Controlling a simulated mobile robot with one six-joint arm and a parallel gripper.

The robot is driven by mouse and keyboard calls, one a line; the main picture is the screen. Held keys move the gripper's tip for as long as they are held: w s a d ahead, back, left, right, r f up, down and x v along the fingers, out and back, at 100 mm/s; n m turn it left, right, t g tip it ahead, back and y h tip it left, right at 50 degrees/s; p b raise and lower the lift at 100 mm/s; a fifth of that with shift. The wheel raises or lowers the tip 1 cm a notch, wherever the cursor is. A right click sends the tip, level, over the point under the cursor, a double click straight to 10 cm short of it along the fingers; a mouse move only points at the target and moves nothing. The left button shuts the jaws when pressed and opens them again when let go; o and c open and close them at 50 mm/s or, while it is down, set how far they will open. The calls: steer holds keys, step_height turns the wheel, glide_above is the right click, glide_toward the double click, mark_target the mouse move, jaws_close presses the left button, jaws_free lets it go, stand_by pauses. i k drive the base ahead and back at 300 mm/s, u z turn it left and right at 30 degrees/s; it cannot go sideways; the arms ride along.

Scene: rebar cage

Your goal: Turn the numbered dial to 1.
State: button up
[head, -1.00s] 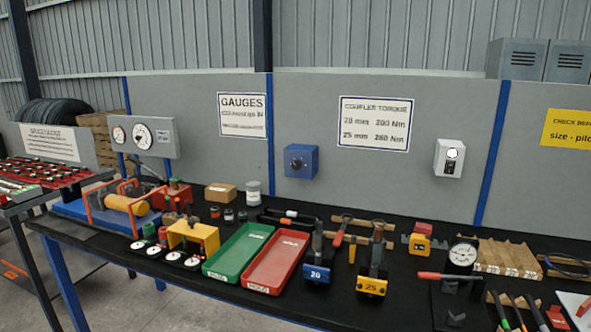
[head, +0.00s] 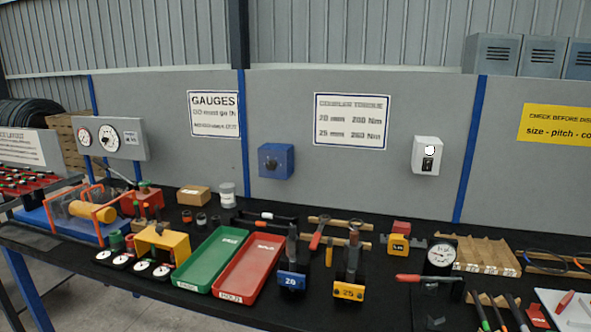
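A blue box with a dark round dial (head: 271,162) is mounted on the grey back panel, left of the middle. Its numbers are too small to read, so its setting cannot be told. A white box (head: 426,155) with a round white face and a dark switch below it is mounted further right on the same panel. My gripper is not in view.
A black-topped bench (head: 220,312) runs below the panel. It bears a green tray (head: 210,262), a red tray (head: 250,268), tools on stands marked 20 and 25, a dial gauge (head: 440,256) and wooden blocks (head: 487,256). The panel around the blue box is bare.

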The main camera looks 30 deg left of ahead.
mark_target(271, 165)
steer(key=z, duration=0.7)
steer(key=i, duration=0.75)
steer(key=u, duration=0.1)
steer(key=k, duration=0.15)
steer(key=u, duration=3.05)
